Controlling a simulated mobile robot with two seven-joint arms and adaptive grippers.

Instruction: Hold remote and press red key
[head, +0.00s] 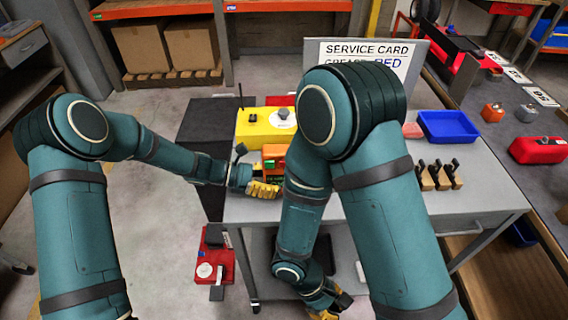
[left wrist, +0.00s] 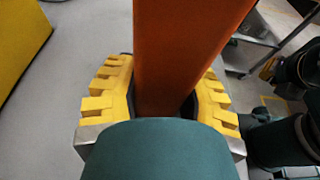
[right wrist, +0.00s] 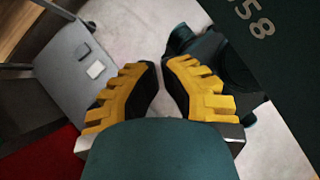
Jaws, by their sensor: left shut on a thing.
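An orange remote (head: 275,151) with a dark face and green marks stands upright near the left end of the grey service table. My left gripper (head: 262,188) is shut around its lower part. In the left wrist view the orange body (left wrist: 185,40) fills the space between the yellow fingers (left wrist: 165,105). No red key can be made out. My right gripper (head: 335,308) is low in front of the table, partly cut off by the picture's bottom edge.
A yellow box (head: 262,128) is behind the remote. A blue tray (head: 448,127) and several black-handled wooden blocks (head: 440,176) stand on the table's right. A red device (head: 215,262) is low at left. The table's front edge and lower shelf are near my right gripper.

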